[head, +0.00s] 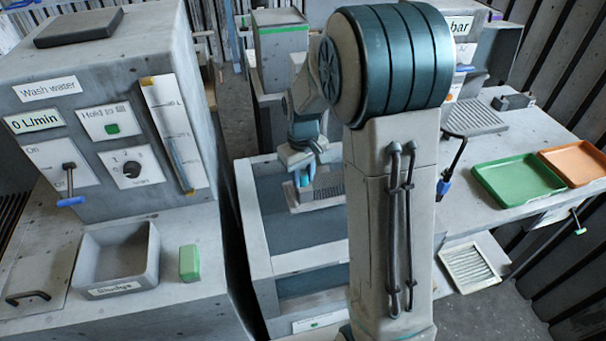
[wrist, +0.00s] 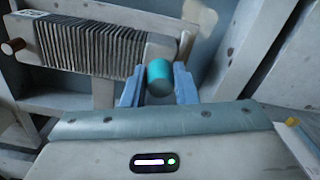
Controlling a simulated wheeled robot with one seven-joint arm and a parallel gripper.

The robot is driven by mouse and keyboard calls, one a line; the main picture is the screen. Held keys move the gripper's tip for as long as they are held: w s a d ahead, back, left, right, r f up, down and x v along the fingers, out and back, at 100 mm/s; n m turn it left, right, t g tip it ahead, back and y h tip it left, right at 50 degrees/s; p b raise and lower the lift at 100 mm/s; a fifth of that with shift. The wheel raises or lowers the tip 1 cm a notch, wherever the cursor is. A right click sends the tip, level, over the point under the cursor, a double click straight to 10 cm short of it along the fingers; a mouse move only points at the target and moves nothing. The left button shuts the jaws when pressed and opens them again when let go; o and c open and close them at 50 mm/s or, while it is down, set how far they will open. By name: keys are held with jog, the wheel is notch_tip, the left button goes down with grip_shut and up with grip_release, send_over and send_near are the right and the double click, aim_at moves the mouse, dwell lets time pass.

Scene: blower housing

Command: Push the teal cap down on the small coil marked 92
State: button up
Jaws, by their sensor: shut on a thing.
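The teal cap (wrist: 159,76) sits between the blue fingers of my gripper (wrist: 158,84), which are shut on it. In the head view my gripper (head: 303,178) is low inside an open grey frame. A finned coil (wrist: 92,45) lies just beyond the cap in the wrist view, and its fins also show in the head view (head: 324,192). A pale stub (wrist: 160,46) at the coil's right end lines up with the cap; I cannot tell whether they touch. No number 92 is legible.
The grey frame (head: 262,235) surrounds the gripper, with bars close by. At left stand the wash water unit (head: 95,95), a sludge bin (head: 118,262) and a green block (head: 189,263). Green (head: 518,176) and orange (head: 577,160) trays lie on the right bench. My arm hides part of the frame.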

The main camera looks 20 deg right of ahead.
jog(key=o, duration=1)
jog(key=shift+o, duration=0.2)
notch_tip(320, 180, up, 14)
jog(key=b, duration=0.1)
jog(key=shift+s, duration=0.1)
jog(key=s+f+m+t, duration=0.2)
jog(key=s+m+t, duration=0.1)
jog(key=s, duration=1.7)
jog(key=shift+f, duration=0.2)
jog(key=shift+s+f+m, duration=0.3)
jog(key=shift+s, duration=0.1)
jog(key=shift+c, duration=0.3)
